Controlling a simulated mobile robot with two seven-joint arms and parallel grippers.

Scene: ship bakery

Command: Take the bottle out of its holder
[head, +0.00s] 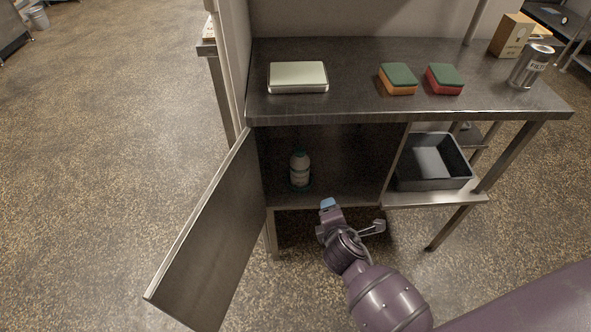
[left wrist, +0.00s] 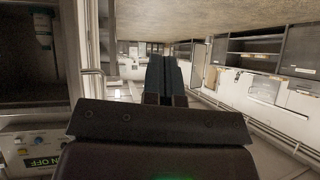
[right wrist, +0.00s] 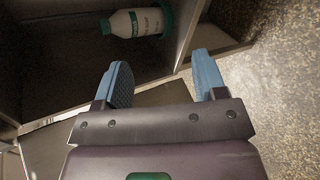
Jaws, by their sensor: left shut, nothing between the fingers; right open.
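A white bottle (head: 299,168) with a teal cap stands upright inside the open cabinet under the steel table. A dark teal holder (head: 300,187) shows around its base. In the right wrist view the bottle (right wrist: 138,23) lies sideways in the picture, with its base in the teal holder (right wrist: 166,18). My right gripper (head: 328,204) is in front of the cabinet, below and right of the bottle. Its blue fingers (right wrist: 158,82) are apart and empty, and do not touch the bottle. My left gripper (left wrist: 164,75) shows only in its wrist view, fingers together and empty, away from the cabinet.
The cabinet door (head: 211,235) stands open at the left. A dark grey bin (head: 433,183) sits on the shelf at right. On the tabletop (head: 350,75) are a scale (head: 298,88), two sponges (head: 397,88), a can (head: 530,67) and a box (head: 511,35).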

